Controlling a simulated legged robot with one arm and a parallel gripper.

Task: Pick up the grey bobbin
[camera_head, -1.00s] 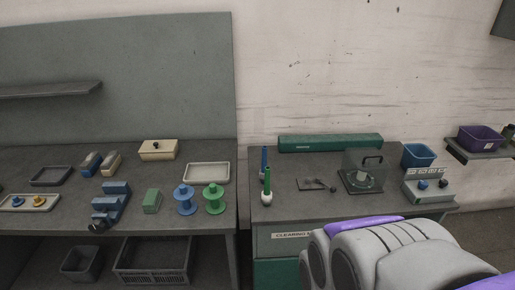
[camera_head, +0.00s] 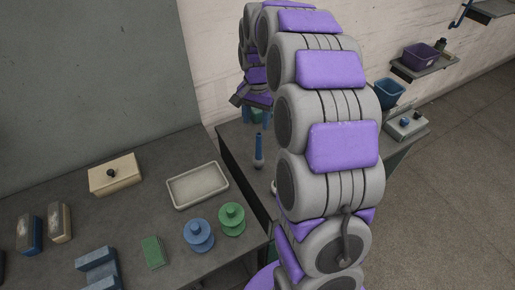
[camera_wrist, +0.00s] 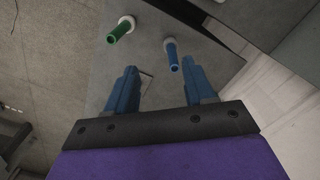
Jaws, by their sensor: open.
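I cannot make out a grey bobbin in either current view; my arm hides much of the right table in the head view. A blue bobbin (camera_head: 198,236) and a green bobbin (camera_head: 231,219) stand side by side near the left table's right edge. My gripper (camera_wrist: 160,78) is open and empty, its two blue fingers apart above the right table. Past the fingertips in the wrist view are a green peg (camera_wrist: 120,30) and a blue peg (camera_wrist: 172,55), both with white ends. In the head view my gripper (camera_head: 256,112) is partly hidden behind my arm.
The left table holds a pale tray (camera_head: 198,185), a cream box (camera_head: 115,174), a green block (camera_head: 153,251) and a blue stepped block (camera_head: 97,268). A blue bin (camera_head: 388,93) stands beyond my arm. A purple bin (camera_head: 420,55) sits on a wall shelf.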

